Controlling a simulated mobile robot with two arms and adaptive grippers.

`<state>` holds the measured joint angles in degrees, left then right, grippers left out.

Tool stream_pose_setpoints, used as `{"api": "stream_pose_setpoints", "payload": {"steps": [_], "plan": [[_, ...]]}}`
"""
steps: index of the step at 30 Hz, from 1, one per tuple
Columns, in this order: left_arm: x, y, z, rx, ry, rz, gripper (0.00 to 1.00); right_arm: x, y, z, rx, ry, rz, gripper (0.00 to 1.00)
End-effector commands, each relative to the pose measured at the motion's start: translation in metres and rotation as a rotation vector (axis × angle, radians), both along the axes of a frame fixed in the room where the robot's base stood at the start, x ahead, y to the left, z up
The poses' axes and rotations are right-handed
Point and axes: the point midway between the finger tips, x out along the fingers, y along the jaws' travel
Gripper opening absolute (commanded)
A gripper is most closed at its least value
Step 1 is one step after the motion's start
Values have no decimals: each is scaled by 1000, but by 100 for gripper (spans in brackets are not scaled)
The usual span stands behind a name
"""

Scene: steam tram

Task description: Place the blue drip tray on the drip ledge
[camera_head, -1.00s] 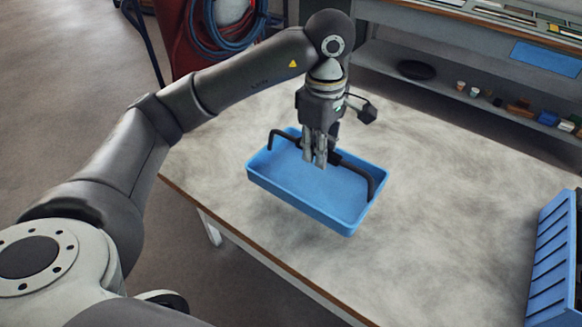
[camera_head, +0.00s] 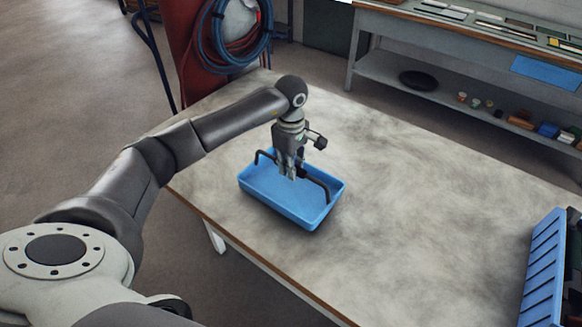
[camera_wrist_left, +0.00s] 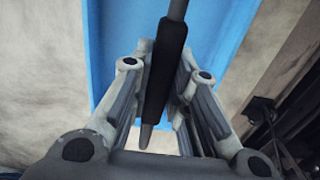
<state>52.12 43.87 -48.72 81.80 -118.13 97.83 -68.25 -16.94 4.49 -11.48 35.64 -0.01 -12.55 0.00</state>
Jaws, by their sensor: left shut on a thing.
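The blue drip tray (camera_head: 278,206) is a shallow rectangular box with a black arched handle (camera_head: 321,187) across it. It is over the left part of the grey worktable (camera_head: 400,215); I cannot tell whether it touches the top. My left gripper (camera_head: 291,172) points down and is shut on the handle near its middle. In the left wrist view, its fingers (camera_wrist_left: 163,100) stand on both sides of the black handle bar (camera_wrist_left: 164,75), with the blue tray (camera_wrist_left: 112,30) behind. I cannot make out which surface is the drip ledge. My right gripper is not in view.
A blue slatted rack (camera_head: 545,265) stands at the table's right. A grey bench (camera_head: 450,95) behind carries a dark round pan (camera_head: 418,79) and several small items. A red cabinet with coiled hoses (camera_head: 225,45) is at the back left. The table's middle is clear.

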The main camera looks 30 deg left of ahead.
Motion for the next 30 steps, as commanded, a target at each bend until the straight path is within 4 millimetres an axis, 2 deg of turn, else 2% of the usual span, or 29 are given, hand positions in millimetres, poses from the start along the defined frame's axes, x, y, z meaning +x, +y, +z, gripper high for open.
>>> {"api": "stream_pose_setpoints", "payload": {"steps": [1, 4, 16, 17, 21, 30], "plan": [[-1, -1, -2, -2, 1, -1, 0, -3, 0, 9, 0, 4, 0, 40], [0, -1, -12, -2, -1, -1, 0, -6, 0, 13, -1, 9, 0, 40], [1, -1, -21, 0, -3, -1, 0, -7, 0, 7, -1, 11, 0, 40], [0, -1, -20, 0, -1, -1, 21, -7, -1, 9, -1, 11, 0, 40], [0, -1, -20, 0, -1, -1, 38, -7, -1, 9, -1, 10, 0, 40], [0, -1, -19, 0, -1, -1, 38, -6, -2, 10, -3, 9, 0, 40]]}}
